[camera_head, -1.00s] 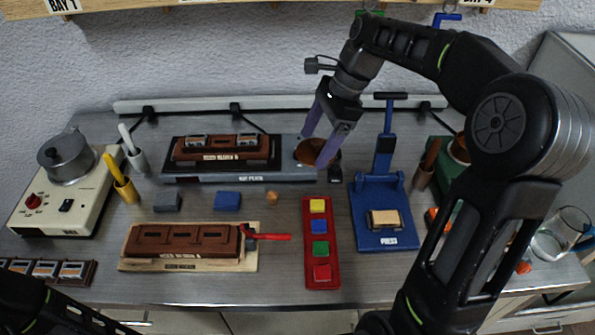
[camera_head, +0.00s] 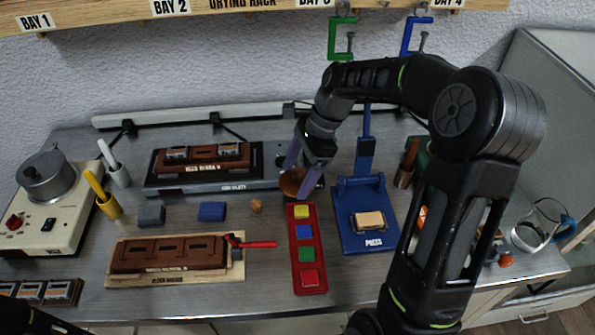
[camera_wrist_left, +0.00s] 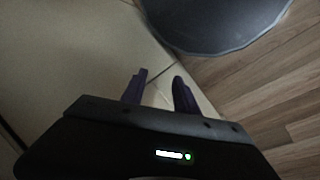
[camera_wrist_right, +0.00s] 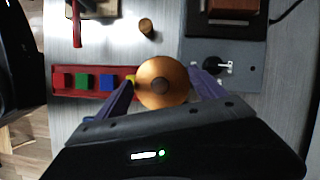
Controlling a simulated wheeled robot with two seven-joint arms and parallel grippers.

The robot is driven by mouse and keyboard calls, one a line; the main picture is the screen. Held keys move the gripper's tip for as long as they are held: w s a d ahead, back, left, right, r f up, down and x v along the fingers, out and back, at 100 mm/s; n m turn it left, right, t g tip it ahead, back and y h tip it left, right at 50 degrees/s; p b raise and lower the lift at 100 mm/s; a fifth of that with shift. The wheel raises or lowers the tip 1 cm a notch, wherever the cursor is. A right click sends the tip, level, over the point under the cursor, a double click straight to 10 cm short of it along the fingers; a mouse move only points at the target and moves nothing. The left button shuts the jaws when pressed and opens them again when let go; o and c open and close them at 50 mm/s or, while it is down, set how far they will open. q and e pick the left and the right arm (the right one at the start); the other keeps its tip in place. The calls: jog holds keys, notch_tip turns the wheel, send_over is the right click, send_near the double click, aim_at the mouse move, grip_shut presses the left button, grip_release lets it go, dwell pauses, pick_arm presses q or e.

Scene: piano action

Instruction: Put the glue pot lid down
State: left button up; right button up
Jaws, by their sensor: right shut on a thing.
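The glue pot lid is a round copper disc with a small dark knob; it shows in the right wrist view (camera_wrist_right: 163,82) and in the head view (camera_head: 293,182). My right gripper (camera_head: 303,168) is shut on the lid, with its purple fingers on either side. The lid is above the bench between the grey hot plate and the top end of the red tray; I cannot tell whether it touches the bench. My left gripper (camera_wrist_left: 158,92) shows in the left wrist view with its fingers apart and nothing between them, away from the bench.
The red tray (camera_head: 308,272) with coloured blocks lies just in front of the lid. The hot plate (camera_head: 215,188) is left of it and the blue press (camera_head: 372,238) right. A small wooden knob (camera_head: 256,206) stands nearby. Bare bench lies around the small knob.

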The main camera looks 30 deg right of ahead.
jog(key=shift+f, duration=0.1)
jog(key=shift+f, duration=0.5)
jog(key=o, duration=1.5)
jog(key=shift+d+r, duration=0.1)
jog(key=shift+r, duration=0.8)
jog(key=v, duration=1.1)
jog(key=shift+s+r, duration=0.1)
jog(key=shift+r, duration=0.15)
